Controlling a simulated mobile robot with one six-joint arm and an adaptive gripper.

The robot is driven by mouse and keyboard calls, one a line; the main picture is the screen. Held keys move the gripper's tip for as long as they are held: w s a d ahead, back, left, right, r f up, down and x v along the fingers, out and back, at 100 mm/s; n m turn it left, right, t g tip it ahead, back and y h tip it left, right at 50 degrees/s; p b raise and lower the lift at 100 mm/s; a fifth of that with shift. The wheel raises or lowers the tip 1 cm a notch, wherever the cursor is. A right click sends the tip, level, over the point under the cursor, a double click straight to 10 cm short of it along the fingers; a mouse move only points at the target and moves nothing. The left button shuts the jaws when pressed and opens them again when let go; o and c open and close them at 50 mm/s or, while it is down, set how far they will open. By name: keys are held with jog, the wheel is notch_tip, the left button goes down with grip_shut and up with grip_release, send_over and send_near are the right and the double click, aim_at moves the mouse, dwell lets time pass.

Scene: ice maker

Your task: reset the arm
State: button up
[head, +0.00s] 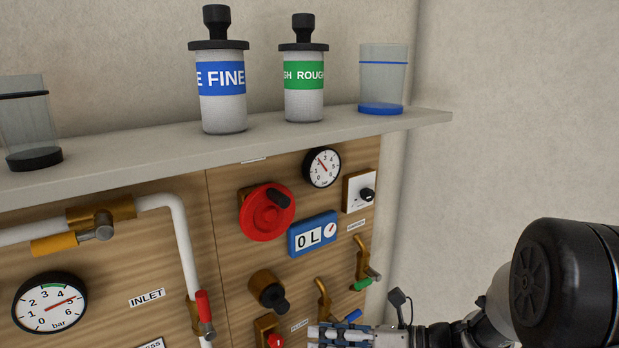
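My gripper (322,335) shows at the bottom edge, right of centre, pointing left in front of the lower part of the wooden panel. Its lower part is cut off by the frame edge, so I cannot tell whether its fingers are apart or together, or whether it holds anything. My arm comes in from the right side, with a large black joint near the right edge. A blue-handled valve (350,317) and a red knob (275,340) show close by the gripper. I cannot tell whether the gripper touches the panel.
A shelf (425,117) above the panel (230,195) bears a blue-labelled FINE canister (222,105), a green-labelled ROUGH canister (304,95) and two clear cups (383,75). A red rotary knob (265,212), gauges and white pipes (180,235) are on the panel. Bare wall is at right.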

jog(key=s+a+r+n+g+h, duration=0.1)
jog(key=s+n+g+h, duration=0.15)
jog(key=s+n, duration=0.5)
jog(key=s+r+n+g+h, duration=0.2)
jog(key=s+n+h, duration=0.1)
jog(key=s+n, duration=0.45)
jog(key=s+d+r+n+t+h, duration=0.1)
jog(key=s+d+n+t+h, duration=0.1)
jog(key=n, duration=0.5)
jog(key=s+d+r+n+t+h, duration=0.1)
jog(key=s+d+n+t+h, duration=0.1)
jog(key=s+d+n+h, duration=0.3)
jog(key=d+n+h, duration=0.2)
jog(key=d, duration=0.2)
jog(key=shift+d+r+n, duration=0.25)
jog(key=shift+n, duration=0.05)
